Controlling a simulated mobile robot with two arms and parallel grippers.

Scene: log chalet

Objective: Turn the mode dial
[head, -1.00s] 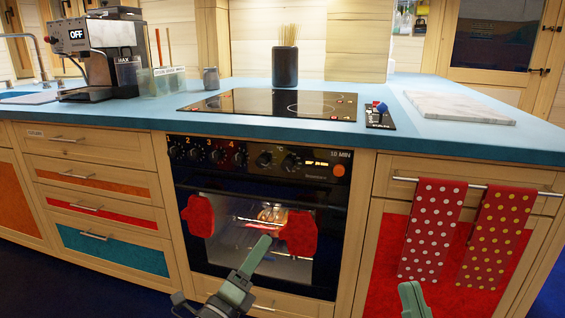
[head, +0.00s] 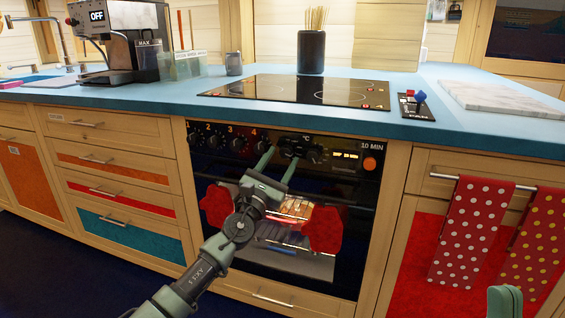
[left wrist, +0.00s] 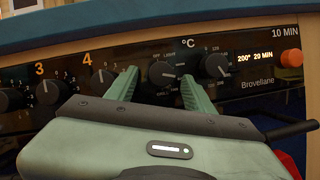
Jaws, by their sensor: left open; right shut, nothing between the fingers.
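The oven's control panel (head: 350,155) carries a row of black dials. My left gripper (head: 281,158) is open in front of the panel. In the left wrist view its fingers (left wrist: 159,84) appear on either side of the mode dial; I cannot tell whether they touch it. In the head view the gripper partly hides that dial. My right gripper (head: 505,300) is shut and empty at the lower right.
Burner dials (left wrist: 104,77) sit close on the left. An orange button (head: 370,163) is at the panel's right end. The blue countertop (head: 150,95) overhangs the panel. Red oven mitts (head: 325,230) show at the oven door, and dotted towels (head: 470,235) hang at the right.

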